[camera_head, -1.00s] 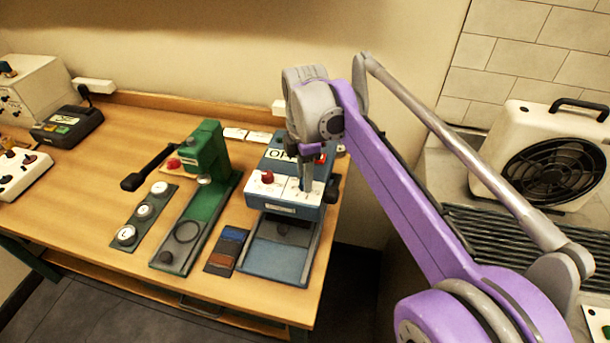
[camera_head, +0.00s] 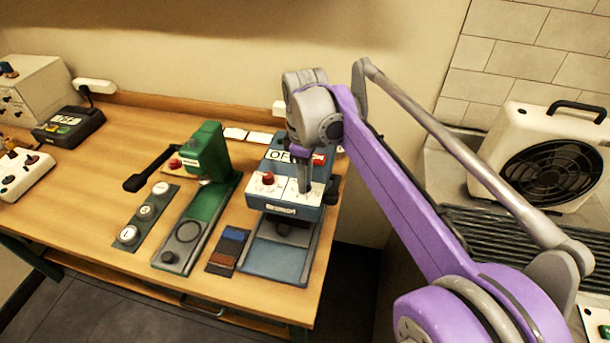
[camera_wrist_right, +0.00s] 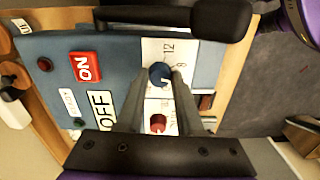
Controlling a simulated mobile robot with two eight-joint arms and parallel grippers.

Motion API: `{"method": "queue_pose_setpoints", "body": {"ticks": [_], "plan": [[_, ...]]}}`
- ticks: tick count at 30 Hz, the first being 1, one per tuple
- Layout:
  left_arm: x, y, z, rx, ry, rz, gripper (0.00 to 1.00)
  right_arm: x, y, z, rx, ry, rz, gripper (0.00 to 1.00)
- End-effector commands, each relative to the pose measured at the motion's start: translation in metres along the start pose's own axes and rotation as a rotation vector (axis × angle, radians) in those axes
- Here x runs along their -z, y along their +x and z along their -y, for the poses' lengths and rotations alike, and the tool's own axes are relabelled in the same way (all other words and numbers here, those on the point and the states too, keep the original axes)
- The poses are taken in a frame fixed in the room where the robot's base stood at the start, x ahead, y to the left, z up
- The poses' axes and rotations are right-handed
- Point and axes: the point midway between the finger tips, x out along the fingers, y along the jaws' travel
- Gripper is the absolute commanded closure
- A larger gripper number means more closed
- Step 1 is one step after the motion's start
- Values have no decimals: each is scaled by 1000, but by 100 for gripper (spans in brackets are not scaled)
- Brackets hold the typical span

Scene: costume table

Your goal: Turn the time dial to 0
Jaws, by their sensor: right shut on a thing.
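The blue machine (camera_head: 277,215) stands at the right end of the wooden table. Its white top panel carries a red knob (camera_head: 267,178) and a blue dial (camera_wrist_right: 159,74) with printed numbers, 12 and 9 among them, beside it. My right gripper (camera_head: 304,187) points down onto the panel, to the right of the red knob. In the right wrist view its fingers are shut on the blue dial, one on each side. The fingers hide part of the dial's scale and its exact setting. The red knob also shows in the wrist view (camera_wrist_right: 158,124). My left gripper is out of view.
A red ON button (camera_wrist_right: 86,67) and an OFF sign (camera_wrist_right: 99,109) lie close to the gripper. A black lever (camera_wrist_right: 180,24) crosses above the panel in the wrist view. A green press (camera_head: 206,155) stands to the left, with swatches (camera_head: 228,250) between.

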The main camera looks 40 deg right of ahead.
Motion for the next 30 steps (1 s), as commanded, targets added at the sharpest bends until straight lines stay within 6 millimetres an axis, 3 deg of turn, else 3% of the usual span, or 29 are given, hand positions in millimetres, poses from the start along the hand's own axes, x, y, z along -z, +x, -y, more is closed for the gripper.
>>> {"method": "queue_pose_setpoints", "body": {"ticks": [30], "plan": [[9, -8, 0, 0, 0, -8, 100, 0, 0, 0, 1, 928, 1, 100]]}}
